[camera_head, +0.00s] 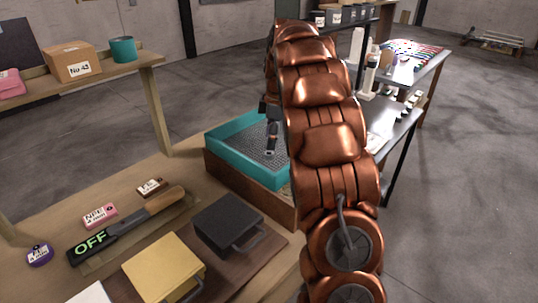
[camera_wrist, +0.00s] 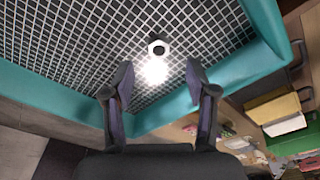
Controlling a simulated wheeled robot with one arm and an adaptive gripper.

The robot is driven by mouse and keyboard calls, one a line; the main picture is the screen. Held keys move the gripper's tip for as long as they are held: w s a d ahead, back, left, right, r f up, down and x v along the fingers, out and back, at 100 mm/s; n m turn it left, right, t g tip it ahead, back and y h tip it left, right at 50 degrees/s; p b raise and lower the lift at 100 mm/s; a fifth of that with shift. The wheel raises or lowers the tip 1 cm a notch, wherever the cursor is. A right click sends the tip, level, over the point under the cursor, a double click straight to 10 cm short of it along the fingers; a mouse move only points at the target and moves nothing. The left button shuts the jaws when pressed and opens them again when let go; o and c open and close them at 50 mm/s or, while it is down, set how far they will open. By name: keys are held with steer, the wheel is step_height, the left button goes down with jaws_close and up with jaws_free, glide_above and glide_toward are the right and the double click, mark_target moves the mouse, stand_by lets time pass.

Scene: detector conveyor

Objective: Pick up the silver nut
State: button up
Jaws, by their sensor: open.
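The silver nut (camera_wrist: 158,47) lies on the metal mesh of a teal-rimmed tray (camera_wrist: 55,101) in the wrist view. A bright glare sits just below it on the mesh. My gripper (camera_wrist: 158,82) is open and empty, its two fingers spread on either side below the nut in the picture, with the nut ahead and roughly centred between them. In the head view my gripper (camera_head: 271,140) shows over the teal tray (camera_head: 225,160), partly behind my copper-coloured arm. The nut cannot be made out in the head view.
The tray's teal walls rise around the mesh. On the bench are a black case (camera_head: 228,224), a yellow case (camera_head: 163,266), a detector marked OFF (camera_head: 90,244) and small labelled items. A shelf at the left holds a cardboard box (camera_head: 72,62) and a teal cup (camera_head: 123,50).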

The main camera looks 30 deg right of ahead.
mark_target(269, 153)
steer(key=shift+w+a+f+p, duration=0.1)
steer(key=shift+f+p, duration=0.35)
steer(key=shift+f, duration=0.75)
steer(key=shift+a+f+p, duration=0.1)
steer(key=shift+f+p, duration=0.35)
steer(key=shift+f, duration=0.7)
jaws_close()
